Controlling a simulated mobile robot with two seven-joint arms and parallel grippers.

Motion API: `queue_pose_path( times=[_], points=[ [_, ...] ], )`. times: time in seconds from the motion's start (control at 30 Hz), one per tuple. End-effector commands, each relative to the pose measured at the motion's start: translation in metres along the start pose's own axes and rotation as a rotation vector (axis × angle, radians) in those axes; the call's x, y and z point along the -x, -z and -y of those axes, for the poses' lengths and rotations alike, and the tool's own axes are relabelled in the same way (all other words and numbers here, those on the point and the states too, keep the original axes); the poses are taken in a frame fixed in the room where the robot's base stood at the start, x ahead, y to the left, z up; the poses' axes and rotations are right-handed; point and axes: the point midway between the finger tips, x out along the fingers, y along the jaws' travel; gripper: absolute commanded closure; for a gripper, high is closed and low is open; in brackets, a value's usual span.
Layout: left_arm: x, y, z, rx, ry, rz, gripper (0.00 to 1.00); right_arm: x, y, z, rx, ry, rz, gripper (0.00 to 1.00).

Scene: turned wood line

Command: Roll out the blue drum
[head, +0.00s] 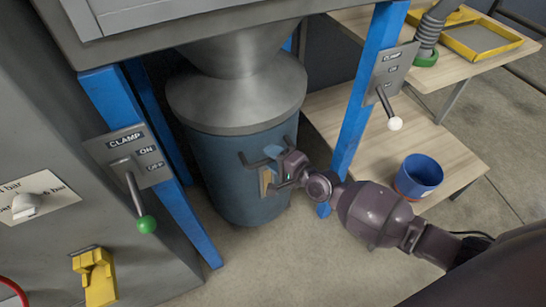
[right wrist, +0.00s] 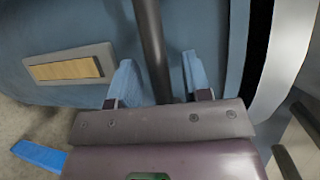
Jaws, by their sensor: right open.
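The blue drum (head: 225,180) stands on the floor under a grey hopper cone (head: 235,55) between blue posts. A wide grey lid or collar (head: 238,105) covers its top. My right gripper (head: 273,162) is at the drum's front right side, by its dark handle. In the right wrist view the open fingers (right wrist: 158,75) stand on either side of the dark handle bar (right wrist: 151,45); contact cannot be told. The left clamp lever (head: 130,185), with a green knob, hangs down. The right clamp lever (head: 384,103), with a white knob, points down and right. My left gripper is out of view.
A wooden shelf (head: 350,125) at right carries a blue bucket (head: 418,177). A yellow tray (head: 480,40) sits on the upper shelf. A grey cabinet (head: 40,130) stands at left, with a yellow bracket (head: 95,275) low down. The floor (head: 270,265) before the drum is clear.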

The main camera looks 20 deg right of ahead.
Motion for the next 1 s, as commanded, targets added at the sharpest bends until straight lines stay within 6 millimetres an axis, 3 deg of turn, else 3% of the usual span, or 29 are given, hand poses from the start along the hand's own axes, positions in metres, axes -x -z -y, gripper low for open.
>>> queue_pose_path(
  times=[0.23, 0.53, 0.83, 1.0],
  points=[
    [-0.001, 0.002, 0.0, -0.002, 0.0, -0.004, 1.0, -0.001, 0.0, 0.001, 0.0, 0.001, 0.0, 0.56],
    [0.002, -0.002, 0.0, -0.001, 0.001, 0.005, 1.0, -0.001, 0.0, 0.001, 0.0, 0.001, 0.0, 1.0],
    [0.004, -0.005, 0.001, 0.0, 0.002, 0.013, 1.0, 0.002, -0.001, 0.0, 0.0, 0.0, 0.0, 1.0],
    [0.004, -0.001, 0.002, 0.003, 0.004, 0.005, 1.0, 0.015, -0.006, -0.002, -0.001, 0.001, 0.0, 1.0]
  ],
)
